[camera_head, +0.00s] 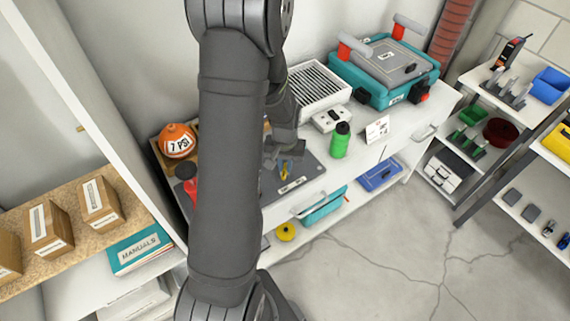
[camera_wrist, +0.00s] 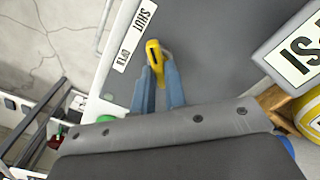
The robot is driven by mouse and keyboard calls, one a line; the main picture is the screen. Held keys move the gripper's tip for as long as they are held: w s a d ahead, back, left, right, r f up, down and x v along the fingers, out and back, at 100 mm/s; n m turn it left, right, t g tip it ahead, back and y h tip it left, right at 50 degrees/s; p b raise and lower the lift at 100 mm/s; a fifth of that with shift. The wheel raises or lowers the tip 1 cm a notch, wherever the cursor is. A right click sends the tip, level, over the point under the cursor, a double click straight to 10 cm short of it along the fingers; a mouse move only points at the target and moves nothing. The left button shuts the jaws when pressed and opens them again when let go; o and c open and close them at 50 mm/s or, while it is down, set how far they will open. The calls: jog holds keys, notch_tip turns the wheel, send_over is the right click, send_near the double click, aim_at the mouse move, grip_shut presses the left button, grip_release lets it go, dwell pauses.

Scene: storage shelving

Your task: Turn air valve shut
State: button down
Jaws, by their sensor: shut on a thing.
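The air valve's yellow handle (camera_wrist: 154,52) stands on a dark grey plate (camera_wrist: 205,45). In the wrist view it sits between the two blue fingertips of my gripper (camera_wrist: 160,78), which is shut on it. A white label strip (camera_wrist: 133,36) beside the handle carries the word SHUT at its upper end and a second, hard-to-read word lower down. In the head view my gripper (camera_head: 285,167) reaches down to the small yellow handle (camera_head: 284,172) on the bench. The handle's base is partly hidden by the fingers.
A green bottle (camera_head: 340,142) stands right of the plate, with a white card (camera_head: 377,130) and a teal case (camera_head: 384,75) beyond.

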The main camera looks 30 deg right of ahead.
aim_at(285, 167)
jog(key=shift+m, duration=0.3)
jog(key=c, duration=1.5)
grip_release()
jog(key=shift+o, duration=0.2)
notch_tip(285, 167, up, 18)
jog(key=shift+f, duration=0.25)
jog(key=shift+f, duration=0.15)
notch_tip(285, 167, down, 17)
jog(key=shift+f, duration=0.1)
